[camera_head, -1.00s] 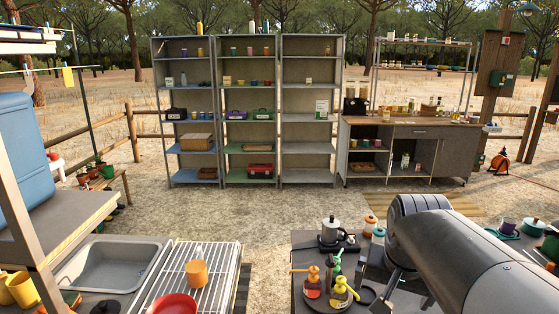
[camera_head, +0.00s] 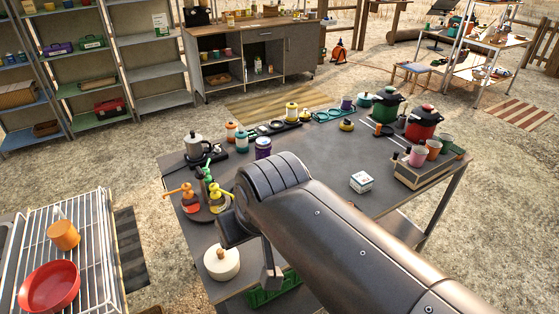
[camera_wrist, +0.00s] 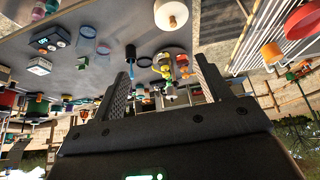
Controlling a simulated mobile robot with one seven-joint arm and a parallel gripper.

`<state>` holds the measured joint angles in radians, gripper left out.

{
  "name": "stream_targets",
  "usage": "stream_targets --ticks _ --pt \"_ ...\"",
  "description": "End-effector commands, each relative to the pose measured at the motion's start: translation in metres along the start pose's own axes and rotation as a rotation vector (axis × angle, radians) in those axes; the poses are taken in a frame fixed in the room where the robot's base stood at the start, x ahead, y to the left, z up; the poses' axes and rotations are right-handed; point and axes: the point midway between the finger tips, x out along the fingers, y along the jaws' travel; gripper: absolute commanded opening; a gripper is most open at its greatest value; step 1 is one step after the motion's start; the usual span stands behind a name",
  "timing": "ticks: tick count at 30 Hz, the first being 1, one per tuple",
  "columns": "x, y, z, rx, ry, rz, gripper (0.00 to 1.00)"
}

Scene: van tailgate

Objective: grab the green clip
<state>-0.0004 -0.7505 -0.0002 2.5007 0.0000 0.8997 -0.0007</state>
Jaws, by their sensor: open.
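The green clip (camera_head: 207,175) stands on a dark round stand (camera_head: 203,216) at the table's left end, between an orange clip (camera_head: 181,191) and a yellow clip (camera_head: 221,191). My gripper (camera_wrist: 165,78) is open and empty in the wrist view, its two fingers spread wide. That view is upside down, and the yellow and orange clips (camera_wrist: 184,66) show between the fingers, some way beyond them. The green clip is too small there to make out surely. In the head view my arm hides most of the gripper, near the table's front left.
The dark table (camera_head: 310,195) holds a moka pot (camera_head: 193,146) behind the clips, a white round pot (camera_head: 222,262) in front, a purple jar (camera_head: 263,148), and green and red pots at the back right. A wire rack (camera_head: 95,235) with a red bowl stands left. The table's middle is fairly clear.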

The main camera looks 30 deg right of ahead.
Motion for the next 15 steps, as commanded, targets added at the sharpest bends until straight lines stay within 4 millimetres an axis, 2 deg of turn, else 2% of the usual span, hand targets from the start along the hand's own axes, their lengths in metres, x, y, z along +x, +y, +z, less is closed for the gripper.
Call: stream_targets --ticks 8,11,15 --pt "0.001 0.001 -0.002 0.001 -0.002 0.003 0.69" --pt "0.005 0.006 -0.012 0.003 -0.011 0.012 0.69" --pt "0.019 0.022 -0.039 0.0 -0.036 0.037 0.69"
